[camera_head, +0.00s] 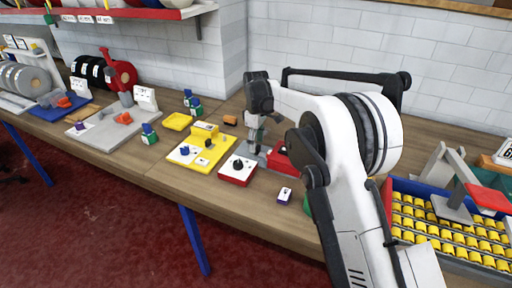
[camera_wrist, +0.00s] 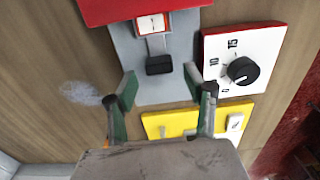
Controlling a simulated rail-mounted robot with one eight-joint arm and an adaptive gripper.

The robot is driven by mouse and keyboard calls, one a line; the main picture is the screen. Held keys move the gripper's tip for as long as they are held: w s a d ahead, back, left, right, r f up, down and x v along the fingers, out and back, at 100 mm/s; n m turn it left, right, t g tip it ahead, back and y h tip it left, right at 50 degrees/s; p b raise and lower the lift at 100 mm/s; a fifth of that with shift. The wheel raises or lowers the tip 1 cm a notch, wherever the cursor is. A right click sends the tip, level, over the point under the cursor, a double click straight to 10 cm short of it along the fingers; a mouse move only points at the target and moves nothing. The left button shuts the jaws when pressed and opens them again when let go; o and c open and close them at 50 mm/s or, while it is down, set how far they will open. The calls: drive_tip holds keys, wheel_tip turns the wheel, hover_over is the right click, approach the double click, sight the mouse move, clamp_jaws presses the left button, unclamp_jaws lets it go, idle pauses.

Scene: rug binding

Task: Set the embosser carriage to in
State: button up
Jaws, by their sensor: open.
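The embosser shows in the wrist view as a grey base (camera_wrist: 128,45) with a red body (camera_wrist: 105,10) at the top. In the head view its red part (camera_head: 281,160) is partly hidden behind my arm. A black block (camera_wrist: 159,65), seemingly the carriage's grip, sits on a light strip in the middle of the grey base, below a small white label (camera_wrist: 151,24). My gripper (camera_wrist: 160,84) is open and empty, its green-padded fingertips on either side of and just below the block in the picture. Contact cannot be told. In the head view my gripper (camera_head: 254,142) points down over the grey base.
A red box with a white dial face and black knob (camera_wrist: 242,70) stands right beside the embosser. A yellow panel (camera_wrist: 180,122) with switches lies close under my fingers in the wrist view. A small white block (camera_head: 284,196) and a tray of yellow rollers (camera_head: 445,235) are farther right.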

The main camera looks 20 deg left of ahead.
drive_tip(key=shift+f, duration=1.35)
clamp_jaws()
